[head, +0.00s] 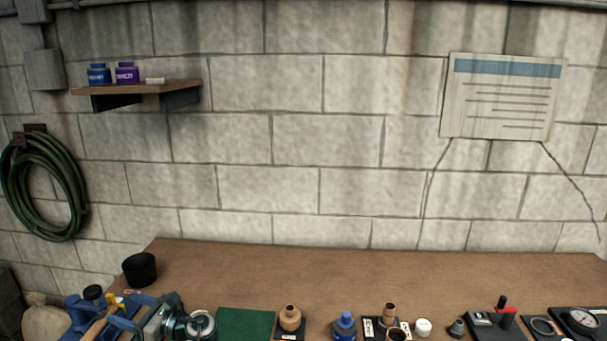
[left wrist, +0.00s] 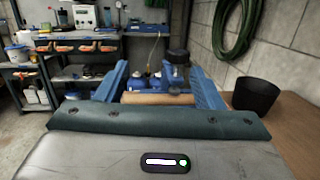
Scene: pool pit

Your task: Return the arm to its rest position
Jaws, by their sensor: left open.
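My left gripper (head: 117,308) is low at the left of the head view, over the left end of the bench. Its two blue fingers are spread apart; in the left wrist view (left wrist: 158,80) they reach forward on both sides. A tan bar (left wrist: 158,98) lies across the space between the fingers; I cannot tell whether it touches them. A blue object with a black cap (left wrist: 177,58) is just beyond the fingers. My right gripper is in neither view.
A black cup (head: 139,270) stands near the bench's left end. A green mat (head: 245,324), a blue bottle (head: 344,328) and several small parts line the front. The bench's back strip (head: 330,265) is clear. A shelf (head: 140,87) and hose (head: 45,185) are on the wall.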

